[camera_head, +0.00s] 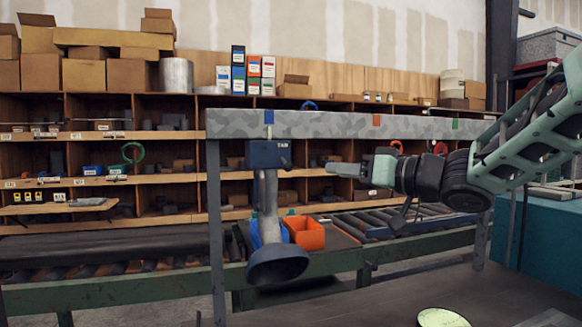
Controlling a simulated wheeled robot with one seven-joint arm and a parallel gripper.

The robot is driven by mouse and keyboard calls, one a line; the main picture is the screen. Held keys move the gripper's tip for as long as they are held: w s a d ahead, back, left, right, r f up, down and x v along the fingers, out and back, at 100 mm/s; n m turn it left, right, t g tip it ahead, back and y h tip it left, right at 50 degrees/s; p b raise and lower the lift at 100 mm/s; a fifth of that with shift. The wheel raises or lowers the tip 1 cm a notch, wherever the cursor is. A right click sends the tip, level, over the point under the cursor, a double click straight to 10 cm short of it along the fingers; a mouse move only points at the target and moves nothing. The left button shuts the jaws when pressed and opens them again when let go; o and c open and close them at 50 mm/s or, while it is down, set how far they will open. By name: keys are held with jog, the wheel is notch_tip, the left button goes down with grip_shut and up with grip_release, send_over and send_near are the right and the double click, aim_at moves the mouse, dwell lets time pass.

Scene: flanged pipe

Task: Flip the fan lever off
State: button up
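A dark blue box (265,154) hangs under the camouflage-patterned beam, below a blue tag. A grey pipe (268,195) runs down from it to a wide dark blue flange or hood (277,265). A small light mark shows near the box's upper right; I cannot make out a separate lever or its position. My gripper (334,168) points left, to the right of the box and slightly lower in the picture, with a visible gap between them. It is seen from the side, and whether its fingers are apart is unclear. Nothing visible hangs from it.
The patterned beam (340,124) spans above my gripper, on a grey post (215,230) at left. Behind are a roller conveyor (400,220), an orange bin (305,232) and shelves with boxes. A teal block (545,235) stands at right. Open space lies between gripper and box.

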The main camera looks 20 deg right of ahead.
aim_at(289, 165)
jog(key=p+x, duration=0.1)
jog(key=x, duration=1.3)
